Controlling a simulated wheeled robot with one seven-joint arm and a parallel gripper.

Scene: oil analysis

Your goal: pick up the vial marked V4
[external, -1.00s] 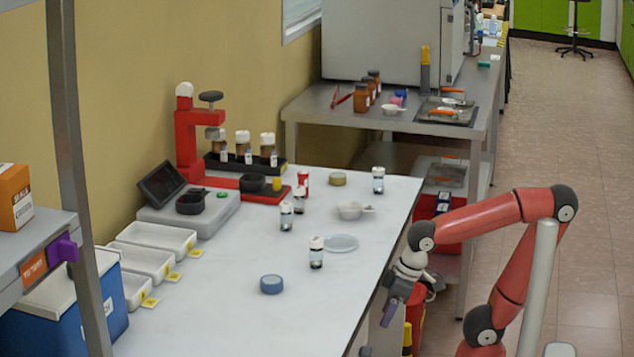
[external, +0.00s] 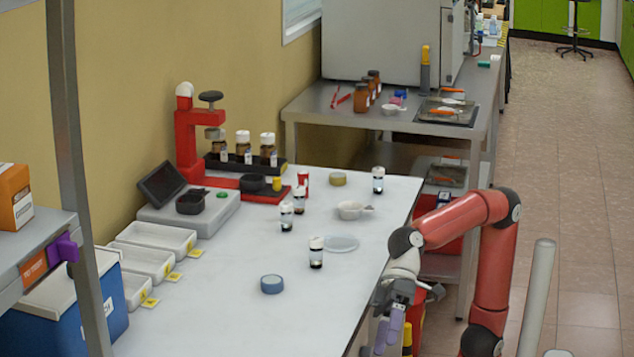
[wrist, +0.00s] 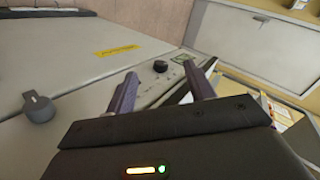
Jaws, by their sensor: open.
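My gripper (external: 388,335) hangs beside the table's right edge, apart from all vials. In the wrist view my gripper (wrist: 160,92) is open, with nothing between its purple fingers.
A red press (external: 188,140) and a black rack of vials (external: 245,168) stand at the back. White trays (external: 148,262) line the left side. A blue round lid (external: 271,284), a white dish (external: 350,210) and a shallow dish (external: 341,243) lie on the table. The front is mostly clear.

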